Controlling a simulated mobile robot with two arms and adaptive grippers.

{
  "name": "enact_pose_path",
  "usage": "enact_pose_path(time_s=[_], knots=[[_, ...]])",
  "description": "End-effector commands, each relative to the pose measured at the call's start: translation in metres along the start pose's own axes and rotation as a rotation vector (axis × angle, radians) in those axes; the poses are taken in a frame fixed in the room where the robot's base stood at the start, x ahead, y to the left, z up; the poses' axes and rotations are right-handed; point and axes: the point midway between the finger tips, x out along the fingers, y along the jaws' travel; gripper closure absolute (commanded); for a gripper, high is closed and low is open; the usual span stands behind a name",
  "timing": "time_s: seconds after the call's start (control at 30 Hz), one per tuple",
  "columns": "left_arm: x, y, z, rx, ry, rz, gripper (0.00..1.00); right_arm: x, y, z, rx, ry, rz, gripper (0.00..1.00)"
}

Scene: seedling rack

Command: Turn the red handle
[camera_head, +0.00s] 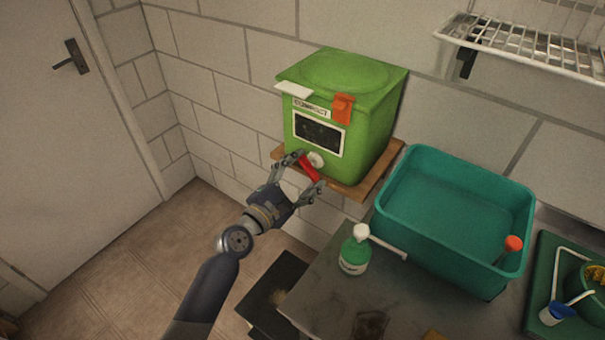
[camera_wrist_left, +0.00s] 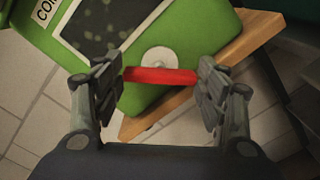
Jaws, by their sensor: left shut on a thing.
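The red handle (camera_head: 309,168) sits at the lower front of the green compost bin (camera_head: 371,122), beside a round white fitting (camera_head: 317,159). My left gripper (camera_head: 308,171) has its two fingers at the two ends of the red handle. In the left wrist view the red handle (camera_wrist_left: 160,76) lies level between the fingertips of my left gripper (camera_wrist_left: 161,77), touching both. The white fitting (camera_wrist_left: 159,60) shows just behind it on the green bin (camera_wrist_left: 150,97). My right gripper is in neither view.
The bin stands on a wooden shelf (camera_head: 368,184) against the white block wall. A teal tub (camera_head: 456,194) and a green pump bottle (camera_head: 354,254) stand on the grey table to the right. A wire rack (camera_head: 520,42) hangs at the upper right. A door (camera_head: 60,130) is at the left.

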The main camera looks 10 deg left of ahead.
Motion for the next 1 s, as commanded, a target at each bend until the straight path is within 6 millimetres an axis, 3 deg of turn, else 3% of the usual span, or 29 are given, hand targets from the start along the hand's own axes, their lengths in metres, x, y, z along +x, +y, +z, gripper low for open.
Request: enact_pose_path(time_s=[1.0], knots=[[0.0003, -0.0025, -0.0002, 0.969, -0.002, 0.000, 0.57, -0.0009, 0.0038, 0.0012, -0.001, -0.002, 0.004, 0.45]])
